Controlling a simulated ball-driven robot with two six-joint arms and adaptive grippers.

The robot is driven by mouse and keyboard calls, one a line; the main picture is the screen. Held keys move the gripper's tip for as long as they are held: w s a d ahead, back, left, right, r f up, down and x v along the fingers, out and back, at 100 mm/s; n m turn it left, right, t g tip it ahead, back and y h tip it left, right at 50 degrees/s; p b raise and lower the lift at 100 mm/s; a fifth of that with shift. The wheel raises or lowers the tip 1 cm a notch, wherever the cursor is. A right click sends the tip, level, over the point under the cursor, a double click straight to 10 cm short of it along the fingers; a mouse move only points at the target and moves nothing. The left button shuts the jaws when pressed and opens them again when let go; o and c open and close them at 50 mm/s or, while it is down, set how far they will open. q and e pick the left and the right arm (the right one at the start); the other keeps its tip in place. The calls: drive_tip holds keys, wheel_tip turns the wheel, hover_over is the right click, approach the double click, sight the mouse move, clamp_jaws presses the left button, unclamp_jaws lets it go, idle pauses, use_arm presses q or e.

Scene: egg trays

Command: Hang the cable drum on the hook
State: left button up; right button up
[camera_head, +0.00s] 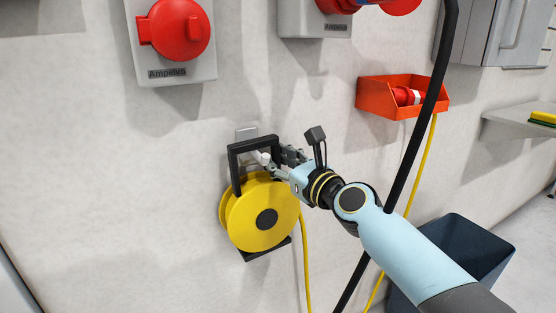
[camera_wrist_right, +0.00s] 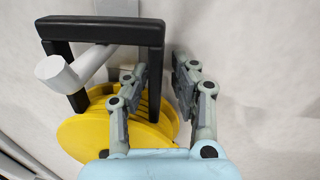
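The yellow cable drum (camera_head: 258,213) with its black frame (camera_head: 235,168) is against the wall at the hook. The hook's grey plate (camera_head: 246,132) shows above the frame. In the right wrist view, the hook's pale peg (camera_wrist_right: 62,72) pokes out through the frame, under its top bar (camera_wrist_right: 100,30). The yellow drum (camera_wrist_right: 85,135) is below. My right gripper (camera_wrist_right: 160,65) is open, its fingers on either side of the frame's right post, with a clear gap to the right finger. It also shows in the head view (camera_head: 284,157). My left gripper is out of view.
A yellow cable (camera_head: 305,260) runs down from the drum. A red socket (camera_head: 180,30) is on the wall above left. An orange tray (camera_head: 385,98) holds a red plug at right. A dark bin (camera_head: 465,240) stands lower right, partly behind my arm. A black cable or hose crosses near my arm.

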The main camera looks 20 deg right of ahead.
drive_tip(key=shift+o, duration=0.5)
drive_tip(key=shift+f, duration=0.2)
drive_tip(key=s+d, duration=0.1)
drive_tip(key=s, duration=0.7)
drive_tip(key=s+d+f+n+g+h, duration=0.1)
drive_tip(key=s+f+n+g, duration=0.35)
drive_tip(key=f, duration=0.75)
drive_tip(key=s+d+f+n+g+h, duration=0.1)
drive_tip(key=s+f+n+g, duration=0.1)
drive_tip(key=s+f, duration=0.85)
drive_tip(key=s+d+f+n+g+h, duration=0.1)
drive_tip(key=s+f+n+g, duration=0.25)
drive_tip(key=f, duration=1.15)
drive_tip(key=s+f+n+g, duration=0.2)
drive_tip(key=s+f+n, duration=0.3)
drive_tip(key=s, duration=0.6)
drive_tip(key=s+d+f+n+g, duration=0.1)
drive_tip(key=s+f+n, duration=0.3)
drive_tip(key=s+n, duration=0.6)
drive_tip(key=s+f+n+g+h, duration=0.1)
drive_tip(key=s+f+n+g, duration=0.3)
drive_tip(key=s+n, duration=0.4)
drive_tip(key=shift+s+d+f, duration=0.25)
drive_tip(key=shift+s+f, duration=0.6)
drive_tip(key=shift+s, duration=1)
